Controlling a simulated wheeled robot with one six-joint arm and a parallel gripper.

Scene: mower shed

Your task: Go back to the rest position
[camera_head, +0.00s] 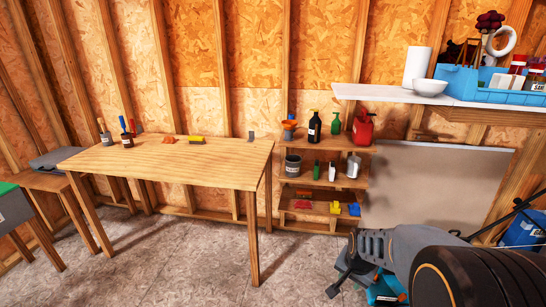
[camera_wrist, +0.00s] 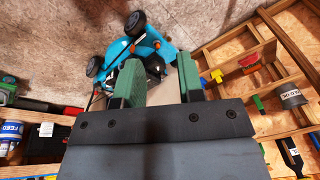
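My gripper (camera_wrist: 158,62) shows in the wrist view with its two green fingers apart and nothing between them. It appears open and empty. Beyond the fingers, a teal mower (camera_wrist: 118,50) with black wheels stands on the floor. In the head view my arm reaches in from the lower right, and my gripper (camera_head: 342,270) hangs low at its end, in front of the mower's teal body (camera_head: 385,290). The arm hides part of the mower, and the fingertips are hard to make out there.
A wooden workbench (camera_head: 180,163) with several tools stands at the left. A low shelf (camera_head: 325,185) holds bottles and cans at the back. A white wall shelf (camera_head: 400,94) bears a blue crate (camera_head: 500,93) above my arm. Bare floor (camera_head: 180,262) lies in front of the bench.

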